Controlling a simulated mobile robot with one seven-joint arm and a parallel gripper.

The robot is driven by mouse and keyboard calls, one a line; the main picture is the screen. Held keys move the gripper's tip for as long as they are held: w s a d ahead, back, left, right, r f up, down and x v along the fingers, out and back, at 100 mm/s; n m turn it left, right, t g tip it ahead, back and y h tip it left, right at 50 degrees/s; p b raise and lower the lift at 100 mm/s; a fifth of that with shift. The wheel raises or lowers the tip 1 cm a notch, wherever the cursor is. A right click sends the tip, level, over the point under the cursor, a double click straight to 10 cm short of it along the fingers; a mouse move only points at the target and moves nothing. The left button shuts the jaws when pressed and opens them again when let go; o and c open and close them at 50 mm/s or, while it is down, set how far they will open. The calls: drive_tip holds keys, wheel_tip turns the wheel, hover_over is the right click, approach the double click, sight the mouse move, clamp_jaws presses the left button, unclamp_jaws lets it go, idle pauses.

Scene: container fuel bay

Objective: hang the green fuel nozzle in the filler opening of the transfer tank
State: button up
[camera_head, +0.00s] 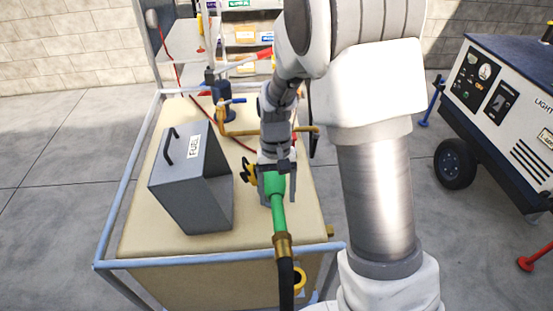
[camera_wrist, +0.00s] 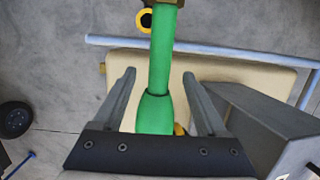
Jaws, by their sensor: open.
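The green fuel nozzle (camera_head: 278,212) is on the near right part of the beige transfer tank's top (camera_head: 145,225). A brass fitting (camera_head: 282,246) and black hose (camera_head: 286,285) run from its near end. My gripper (camera_head: 279,196) is open, pointing down, with one finger on each side of the nozzle. In the wrist view the green nozzle (camera_wrist: 160,65) lies between the spread fingers (camera_wrist: 160,88), with visible gaps on both sides. I cannot make out the filler opening; the arm and nozzle hide part of the tank top.
A grey box marked FUEL (camera_head: 190,180) stands left of the nozzle. A blue rail (camera_head: 125,185) surrounds the tank. Brass pipework with a blue valve (camera_head: 222,105) stands behind. A yellow ring (camera_head: 300,280) is at the near side. A wheeled light unit (camera_head: 500,120) stands right.

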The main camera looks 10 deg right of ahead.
drive_tip(key=v, duration=1.5)
drive_tip(key=shift+r, duration=0.25)
